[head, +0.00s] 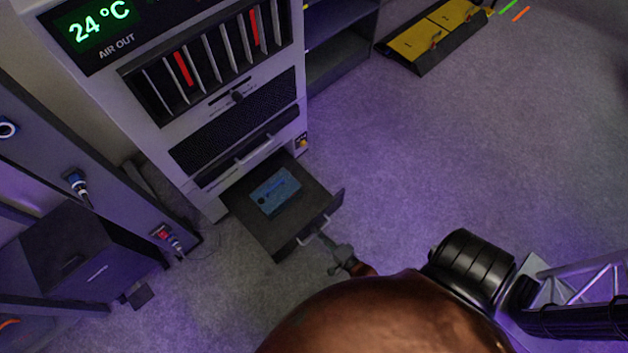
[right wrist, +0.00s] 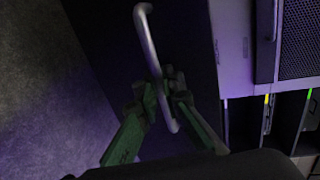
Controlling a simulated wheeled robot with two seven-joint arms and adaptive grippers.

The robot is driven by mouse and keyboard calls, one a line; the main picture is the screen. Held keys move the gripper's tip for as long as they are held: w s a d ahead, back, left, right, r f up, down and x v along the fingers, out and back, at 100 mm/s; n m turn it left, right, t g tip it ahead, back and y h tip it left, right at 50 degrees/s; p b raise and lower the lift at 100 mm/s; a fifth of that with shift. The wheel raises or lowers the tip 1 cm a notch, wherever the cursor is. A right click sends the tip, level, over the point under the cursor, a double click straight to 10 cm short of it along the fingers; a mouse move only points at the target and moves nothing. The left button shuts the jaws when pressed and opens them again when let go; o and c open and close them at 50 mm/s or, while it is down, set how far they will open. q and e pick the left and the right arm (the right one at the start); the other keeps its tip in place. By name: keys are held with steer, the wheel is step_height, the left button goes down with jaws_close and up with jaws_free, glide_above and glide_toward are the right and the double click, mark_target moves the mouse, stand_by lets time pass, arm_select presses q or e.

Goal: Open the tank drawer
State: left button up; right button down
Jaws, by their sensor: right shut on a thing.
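The tank drawer (head: 245,205) at the bottom of the grey air unit (head: 215,110) is pulled out in the head view. A blue flat item (head: 275,190) lies inside it. Its metal handle (head: 313,231) is on the drawer's front. My right gripper (head: 325,240) is at the handle. In the right wrist view, the green fingers of my right gripper (right wrist: 162,95) are shut around the lower part of the silver handle (right wrist: 147,40), with the dark drawer front behind. My left gripper is not in view.
A dark box (head: 85,250) and a panel with connectors stand at the left. A black case with yellow panels (head: 430,40) lies on the floor at the top right. The carpet floor (head: 480,140) right of the drawer is mostly clear.

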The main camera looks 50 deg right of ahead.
steer(key=shift+s+a, duration=0.1)
steer(key=shift+s, duration=0.05)
steer(key=c, duration=2.1)
jaws_free()
steer(key=shift+v, duration=3.7)
